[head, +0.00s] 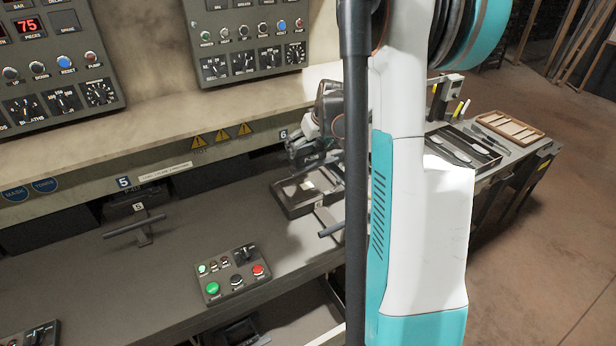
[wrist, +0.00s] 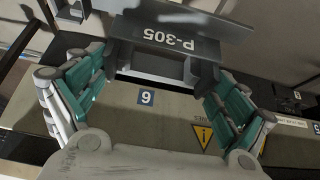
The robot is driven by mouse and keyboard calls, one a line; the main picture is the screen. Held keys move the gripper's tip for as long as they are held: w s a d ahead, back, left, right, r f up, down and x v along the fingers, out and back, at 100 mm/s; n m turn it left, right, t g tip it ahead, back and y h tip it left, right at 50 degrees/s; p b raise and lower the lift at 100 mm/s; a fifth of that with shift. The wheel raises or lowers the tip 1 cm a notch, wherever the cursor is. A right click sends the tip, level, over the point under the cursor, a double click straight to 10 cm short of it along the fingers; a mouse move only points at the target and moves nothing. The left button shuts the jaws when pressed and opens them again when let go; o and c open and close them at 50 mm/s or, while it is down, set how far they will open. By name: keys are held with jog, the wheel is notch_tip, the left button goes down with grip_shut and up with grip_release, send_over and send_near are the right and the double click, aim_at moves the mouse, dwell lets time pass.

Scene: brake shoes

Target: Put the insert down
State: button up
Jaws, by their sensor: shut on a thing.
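The insert is a dark grey block marked P-305 (wrist: 168,38) in the wrist view. My gripper (wrist: 160,78) is shut on it, with a green-padded finger at each side. In the head view my gripper (head: 312,158) is at bay 6, just above and behind the dark tray-like piece (head: 296,207) with a pale patch on top. My arm hides part of that area. I cannot tell whether the insert touches the surface below it.
The number 6 label (wrist: 147,97) appears upside down on the bench front in the wrist view. Bay 5 has a T-handle (head: 140,229). A button box (head: 233,275) sits on the lower bench. A side table with trays (head: 510,127) stands at right.

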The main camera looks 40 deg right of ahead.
aim_at(313, 165)
notch_tip(313, 165, down, 11)
jog(key=shift+f+b, duration=0.15)
jog(key=shift+b, duration=0.8)
jog(key=shift+c, duration=0.7)
jog(key=o, duration=1.2)
jog(key=shift+o, duration=0.2)
jog(key=p+v, duration=0.2)
jog(key=v, duration=1)
jog(key=shift+a, duration=0.1)
